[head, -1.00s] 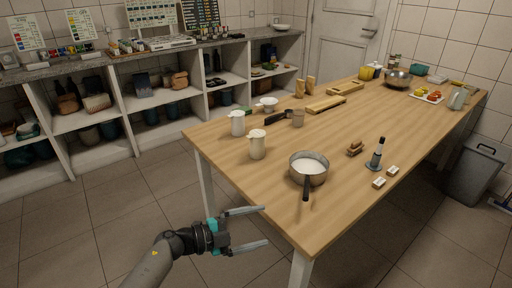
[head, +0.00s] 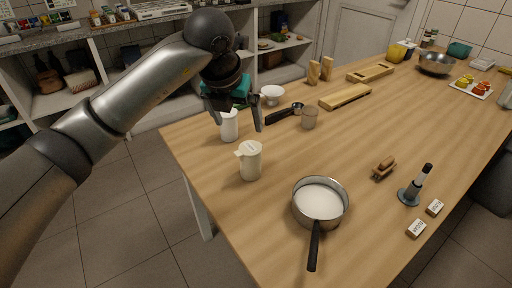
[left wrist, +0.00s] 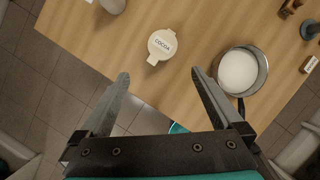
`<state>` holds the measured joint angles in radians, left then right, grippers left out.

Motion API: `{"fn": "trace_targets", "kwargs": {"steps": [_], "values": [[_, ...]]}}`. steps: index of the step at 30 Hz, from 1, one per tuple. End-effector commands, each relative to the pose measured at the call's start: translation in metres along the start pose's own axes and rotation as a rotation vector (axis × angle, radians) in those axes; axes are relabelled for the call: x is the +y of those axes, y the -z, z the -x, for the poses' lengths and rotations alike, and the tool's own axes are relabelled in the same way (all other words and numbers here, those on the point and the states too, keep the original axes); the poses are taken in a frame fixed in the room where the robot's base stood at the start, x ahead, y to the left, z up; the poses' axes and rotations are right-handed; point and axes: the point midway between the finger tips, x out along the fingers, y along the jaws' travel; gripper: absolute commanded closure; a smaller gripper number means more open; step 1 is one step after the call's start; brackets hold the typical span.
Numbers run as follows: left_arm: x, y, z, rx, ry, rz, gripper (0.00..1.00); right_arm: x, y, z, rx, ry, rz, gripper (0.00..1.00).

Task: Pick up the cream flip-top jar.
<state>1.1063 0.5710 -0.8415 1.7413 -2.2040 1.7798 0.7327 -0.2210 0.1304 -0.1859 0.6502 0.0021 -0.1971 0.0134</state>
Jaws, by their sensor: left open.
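The cream flip-top jar (head: 249,162) stands upright near the left edge of the wooden table (head: 400,150). In the left wrist view the jar (left wrist: 161,46) shows from above, its lid marked COCOA. A similar whiter jar (head: 229,127) stands behind it, partly covered by a finger in the head view. My left gripper (head: 234,123) is open and empty, raised above the table's left end with its fingers pointing down. In the left wrist view the jar appears just beyond the fingertips (left wrist: 160,73), in line with the gap. My right gripper is not in view.
A saucepan of white liquid (head: 319,201) stands right of the jar, its handle (head: 314,248) towards the front edge. A glass (head: 309,119), a dark-handled tool (head: 284,114) and a white bowl (head: 272,94) stand behind. Bare tabletop lies between jar and saucepan.

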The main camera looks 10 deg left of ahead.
Motion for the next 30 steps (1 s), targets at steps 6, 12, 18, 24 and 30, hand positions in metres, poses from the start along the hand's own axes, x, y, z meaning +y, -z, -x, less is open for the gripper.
{"fn": "trace_targets", "kwargs": {"steps": [6,12,18,24,30], "values": [[-0.001,0.002,-0.033,0.001,-0.007,-0.009,0.00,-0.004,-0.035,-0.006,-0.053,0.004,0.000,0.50],[-0.001,0.001,-0.076,0.000,-0.006,-0.009,0.00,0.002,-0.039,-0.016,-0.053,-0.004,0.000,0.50],[-0.001,0.000,-0.096,-0.003,-0.005,-0.009,0.00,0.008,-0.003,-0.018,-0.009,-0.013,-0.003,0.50],[-0.001,-0.001,-0.103,-0.003,-0.005,-0.009,0.00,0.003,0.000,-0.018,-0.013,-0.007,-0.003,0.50],[-0.005,-0.003,-0.123,-0.002,-0.004,-0.009,0.00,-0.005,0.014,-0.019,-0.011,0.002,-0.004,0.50]]}}
